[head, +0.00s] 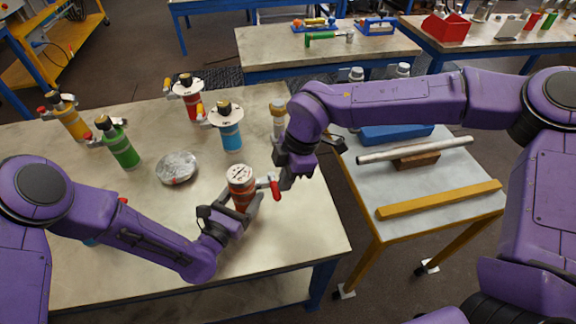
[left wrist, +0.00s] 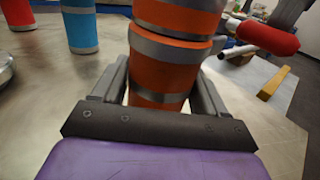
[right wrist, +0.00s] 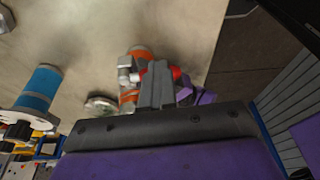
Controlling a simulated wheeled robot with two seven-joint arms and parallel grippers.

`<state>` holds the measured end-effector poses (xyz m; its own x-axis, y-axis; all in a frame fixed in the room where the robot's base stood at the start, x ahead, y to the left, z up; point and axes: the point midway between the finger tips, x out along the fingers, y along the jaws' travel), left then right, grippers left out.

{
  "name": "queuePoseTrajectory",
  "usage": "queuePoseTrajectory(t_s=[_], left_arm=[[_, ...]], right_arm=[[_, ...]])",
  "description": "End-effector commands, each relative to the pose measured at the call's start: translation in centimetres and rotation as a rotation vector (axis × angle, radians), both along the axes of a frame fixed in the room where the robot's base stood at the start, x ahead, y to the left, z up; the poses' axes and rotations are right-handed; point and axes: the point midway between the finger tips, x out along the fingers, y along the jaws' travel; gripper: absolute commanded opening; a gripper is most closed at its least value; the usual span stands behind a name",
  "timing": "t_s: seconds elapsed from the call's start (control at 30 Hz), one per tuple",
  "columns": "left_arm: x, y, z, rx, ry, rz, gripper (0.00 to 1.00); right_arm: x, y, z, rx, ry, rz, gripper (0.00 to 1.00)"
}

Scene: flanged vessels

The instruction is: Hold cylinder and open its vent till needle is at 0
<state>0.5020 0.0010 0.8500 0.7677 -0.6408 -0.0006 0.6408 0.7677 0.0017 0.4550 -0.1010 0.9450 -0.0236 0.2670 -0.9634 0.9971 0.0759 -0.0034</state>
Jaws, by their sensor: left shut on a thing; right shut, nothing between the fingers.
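The orange cylinder (head: 241,188) with grey bands stands upright near the front right of the workbench. Its round white top shows, but the needle is too small to read. My left gripper (head: 236,209) is shut around its body; the left wrist view shows the orange cylinder (left wrist: 166,75) between the fingers. A red vent handle (head: 274,187) sticks out on its right side, also seen as a red grip (left wrist: 268,36) in the left wrist view. My right gripper (head: 282,182) is shut and empty beside the handle; its fingers (right wrist: 156,84) partly hide the cylinder in the right wrist view.
Blue (head: 230,134), red (head: 190,102), green (head: 121,148) and yellow (head: 70,120) cylinders stand farther back on the workbench (head: 300,240). A silver round dish (head: 177,168) lies to the left. A side table (head: 440,180) at right holds a pipe and a yellow bar.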

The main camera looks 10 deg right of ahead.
Motion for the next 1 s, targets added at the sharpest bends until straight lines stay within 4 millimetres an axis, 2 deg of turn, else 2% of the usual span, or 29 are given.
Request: queuePoseTrajectory(t_s=[0.27,0.37,0.47,0.7,0.8,1.0], left_arm=[[-0.3,-0.5,0.2,-0.003,-0.003,-0.015,0.16],[-0.3,-0.5,0.2,-0.003,-0.004,-0.016,0.16],[-0.2,-0.4,0.2,-0.003,-0.003,-0.013,0.16],[-0.1,-0.3,0.1,-0.002,-0.002,-0.009,0.16],[-0.1,-0.2,0.1,-0.001,-0.003,-0.007,0.16],[-0.1,-0.2,0.1,-0.001,-0.003,-0.006,0.16]], right_arm=[[1.1,0.3,0.0,0.001,-0.007,-0.001,0.00],[1.0,-0.9,0.3,0.002,-0.007,-0.003,0.00],[0.7,-3.2,1.1,0.003,-0.004,-0.007,0.00],[0.6,-5.2,7.3,0.000,-0.005,-0.004,0.00],[0.5,-5.7,9.1,0.000,-0.003,-0.003,0.00],[0.4,-6.1,10.7,0.000,0.001,-0.002,0.00]])
